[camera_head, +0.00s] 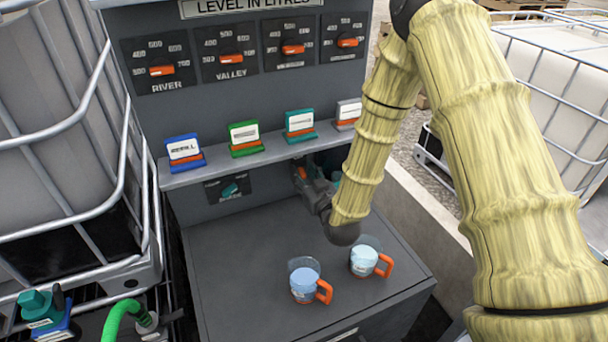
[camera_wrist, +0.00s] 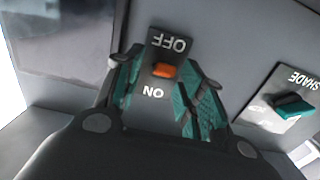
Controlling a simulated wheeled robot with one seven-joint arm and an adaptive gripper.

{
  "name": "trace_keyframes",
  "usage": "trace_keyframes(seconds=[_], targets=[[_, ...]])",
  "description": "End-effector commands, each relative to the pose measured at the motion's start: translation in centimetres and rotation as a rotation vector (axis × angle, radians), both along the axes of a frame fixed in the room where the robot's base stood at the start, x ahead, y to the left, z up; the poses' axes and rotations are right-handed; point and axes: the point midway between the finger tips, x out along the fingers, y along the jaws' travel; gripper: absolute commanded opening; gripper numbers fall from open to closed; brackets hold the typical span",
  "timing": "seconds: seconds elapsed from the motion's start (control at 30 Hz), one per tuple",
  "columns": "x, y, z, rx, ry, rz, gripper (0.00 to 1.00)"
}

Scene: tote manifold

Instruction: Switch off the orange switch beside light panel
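The orange switch (camera_wrist: 164,70) sits on a small dark plate on the grey wall in the wrist view. My gripper (camera_wrist: 163,62) is open, with one teal-padded finger on each side of the switch. I cannot tell whether either finger touches it. In the head view my gripper (camera_head: 315,188) is under the shelf, close to the wall, and largely hides the switch area. A dark panel (camera_wrist: 65,40) shows at upper left in the wrist view.
A teal SHADE switch (camera_wrist: 294,107) is beside the orange one; it also shows in the head view (camera_head: 230,189). A shelf (camera_head: 222,165) with several cards is above my gripper. Two jugs with orange handles (camera_head: 304,283) (camera_head: 364,260) stand on the counter below.

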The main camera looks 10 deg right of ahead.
Motion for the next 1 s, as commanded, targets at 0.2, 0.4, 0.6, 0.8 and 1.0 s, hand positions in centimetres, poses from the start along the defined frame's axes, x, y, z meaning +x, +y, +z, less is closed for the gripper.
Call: trace_keyframes(seconds=[0.2, 0.4, 0.6, 0.8, 1.0], targets=[[0.0, 0.1, 0.1, 0.0, 0.0, 0.001, 0.39], [0.1, 0.1, 0.5, -0.004, 0.022, 0.001, 0.39], [0.1, 0.1, 0.9, -0.016, 0.076, 0.001, 0.39], [0.1, 0.0, 1.1, -0.028, 0.137, 0.0, 0.39], [0.1, 0.1, 1.3, -0.04, 0.198, 0.001, 0.39]])
